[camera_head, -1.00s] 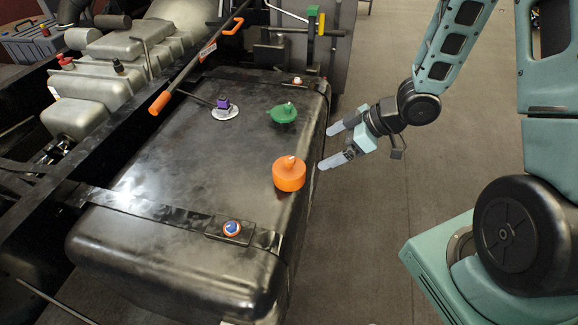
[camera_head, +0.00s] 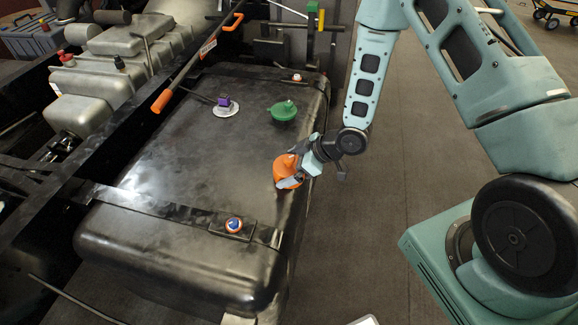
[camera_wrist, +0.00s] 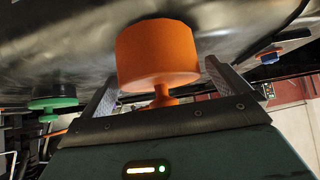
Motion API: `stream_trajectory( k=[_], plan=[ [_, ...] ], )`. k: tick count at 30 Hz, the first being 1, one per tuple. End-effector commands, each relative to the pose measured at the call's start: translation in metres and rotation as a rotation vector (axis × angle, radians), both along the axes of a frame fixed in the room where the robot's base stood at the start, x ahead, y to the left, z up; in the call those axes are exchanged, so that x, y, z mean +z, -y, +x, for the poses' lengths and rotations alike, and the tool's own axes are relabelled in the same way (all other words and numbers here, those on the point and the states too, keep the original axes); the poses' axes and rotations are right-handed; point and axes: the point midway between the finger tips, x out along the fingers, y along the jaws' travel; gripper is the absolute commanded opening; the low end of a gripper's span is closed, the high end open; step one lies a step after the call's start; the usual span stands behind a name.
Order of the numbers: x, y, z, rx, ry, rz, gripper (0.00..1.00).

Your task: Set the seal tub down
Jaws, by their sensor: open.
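The seal tub appears to be the orange round tub with a narrow knob (camera_head: 282,166), standing on the right edge of the black tank top (camera_head: 180,170). My gripper (camera_head: 290,165) is at the tub from the right, with its fingers partly covering it. In the wrist view, which looks upside down, the orange tub (camera_wrist: 157,55) lies between the two fingers of my gripper (camera_wrist: 160,75). The fingers are open, one on each side, with small gaps visible. The tub's base meets the tank surface.
A green funnel-like piece (camera_head: 284,111) and a purple block on a pale disc (camera_head: 225,107) stand farther back on the tank.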

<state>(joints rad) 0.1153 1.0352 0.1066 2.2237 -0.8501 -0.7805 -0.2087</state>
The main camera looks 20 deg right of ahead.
Motion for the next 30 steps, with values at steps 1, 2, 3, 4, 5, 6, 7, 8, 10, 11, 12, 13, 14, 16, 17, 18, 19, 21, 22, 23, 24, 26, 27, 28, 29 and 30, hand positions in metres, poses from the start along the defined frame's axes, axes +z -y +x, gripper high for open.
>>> stream_trajectory(
  k=[1, 2, 3, 4, 5, 6, 7, 8, 10, 11, 12, 13, 14, 16, 17, 18, 19, 21, 22, 23, 24, 26, 27, 28, 29, 30],
  plan=[
    [-0.002, -0.005, 0.002, 0.002, -0.002, 0.001, 1.0],
    [-0.005, -0.006, 0.004, 0.001, -0.002, 0.001, 1.0],
    [-0.008, -0.008, 0.005, 0.001, -0.002, 0.001, 1.0],
    [-0.009, -0.01, 0.007, 0.0, -0.001, 0.002, 1.0],
    [-0.011, -0.011, 0.008, 0.001, 0.0, 0.001, 1.0],
    [-0.013, -0.012, 0.008, 0.001, -0.001, 0.002, 1.0],
    [-0.014, -0.013, 0.008, 0.001, 0.0, 0.002, 1.0],
    [-0.014, -0.013, 0.009, 0.001, 0.001, 0.002, 1.0],
    [-0.015, -0.013, 0.009, 0.001, 0.001, 0.002, 1.0],
    [-0.015, -0.013, 0.009, 0.001, 0.001, 0.002, 1.0],
    [-0.015, -0.013, 0.009, 0.001, 0.001, 0.002, 1.0],
    [-0.015, -0.013, 0.009, 0.001, 0.001, 0.002, 1.0],
    [-0.015, -0.013, 0.009, 0.001, 0.001, 0.002, 1.0],
    [-0.015, -0.013, 0.009, 0.001, 0.001, 0.002, 0.81],
    [-0.015, -0.013, 0.009, 0.001, 0.001, 0.002, 0.72],
    [-0.015, -0.013, 0.009, 0.001, 0.001, 0.002, 0.61],
    [-0.015, -0.013, 0.009, 0.001, 0.001, 0.002, 0.54],
    [-0.014, -0.013, 0.009, 0.001, 0.001, 0.002, 0.5],
    [-0.014, -0.013, 0.009, 0.001, 0.001, 0.002, 0.5],
    [-0.014, -0.013, 0.009, 0.001, 0.001, 0.002, 0.5],
    [-0.014, -0.013, 0.009, 0.001, 0.001, 0.002, 0.5],
    [-0.014, -0.013, 0.009, 0.001, 0.001, 0.002, 0.5],
    [-0.014, -0.013, 0.009, 0.001, 0.001, 0.002, 0.5],
    [-0.014, -0.013, 0.009, 0.001, 0.001, 0.002, 0.5],
    [-0.013, -0.013, 0.009, 0.0, 0.001, 0.002, 0.5],
    [-0.012, -0.013, 0.009, 0.0, 0.002, 0.002, 0.5]
  ],
)
